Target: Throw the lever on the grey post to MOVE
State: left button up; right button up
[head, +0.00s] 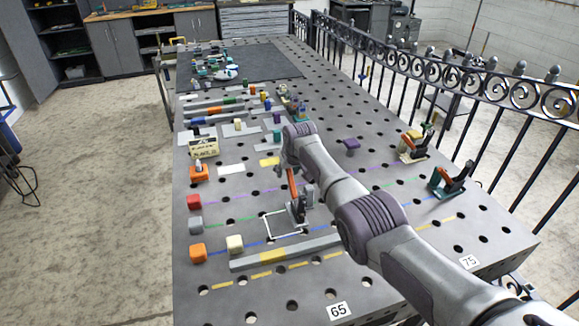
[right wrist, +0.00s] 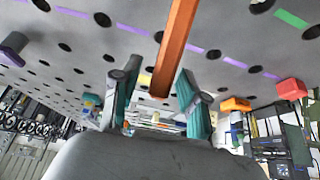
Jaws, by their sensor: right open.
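The grey post (head: 300,212) stands on the near part of the table, with an orange lever (head: 292,182) rising from it, close to upright. A white outline is drawn on the table beside its base. My right arm reaches over the table, and its gripper is mostly hidden behind my own wrist in the head view. In the right wrist view my right gripper (right wrist: 154,88) is open, its two teal-padded fingers apart. The long orange lever (right wrist: 172,45) reaches in between them from above; I cannot tell whether it touches a finger. MOVE lettering is not readable. My left gripper is out of view.
Two other posts with orange levers, one beige (head: 413,154) and one teal (head: 450,184), stand near the right edge. Coloured blocks, a grey bar (head: 285,254) and a small sign (head: 203,147) occupy the left side. A black iron fence (head: 470,85) runs along the right.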

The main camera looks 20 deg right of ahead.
aim_at(294, 191)
jog(key=v, duration=1.1)
jog(key=shift+s+r, duration=0.25)
jog(key=shift+r, duration=0.1)
jog(key=shift+f, duration=0.1)
